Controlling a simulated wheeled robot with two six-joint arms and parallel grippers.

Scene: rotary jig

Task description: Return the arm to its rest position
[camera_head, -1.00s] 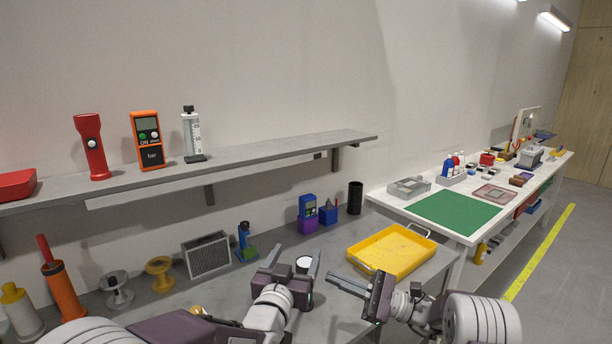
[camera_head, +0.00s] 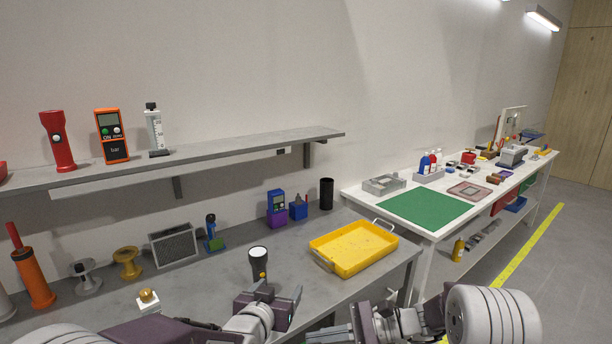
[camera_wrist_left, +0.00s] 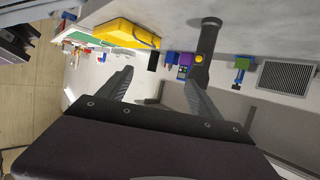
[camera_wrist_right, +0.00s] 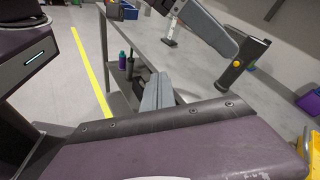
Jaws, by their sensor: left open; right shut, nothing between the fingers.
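My left gripper (camera_head: 280,292) is open and empty, low in the middle of the head view, just on the near side of a black flashlight (camera_head: 258,262). The flashlight stands upright on the grey bench, lens up, with a yellow button. It shows beyond the spread fingers in the left wrist view (camera_wrist_left: 205,52), and in the right wrist view (camera_wrist_right: 243,62). My right gripper (camera_head: 338,335) is shut and empty at the bottom of the head view, near the bench's front edge. Its closed fingers show in the right wrist view (camera_wrist_right: 156,92).
A yellow tray (camera_head: 315,252) lies to the right on the bench. A white piece with a gold knob (camera_head: 148,300), spools and a grey grille box (camera_head: 174,248) stand to the left. A shelf (camera_head: 230,150) overhangs the back. A white table (camera_head: 415,228) stands beyond.

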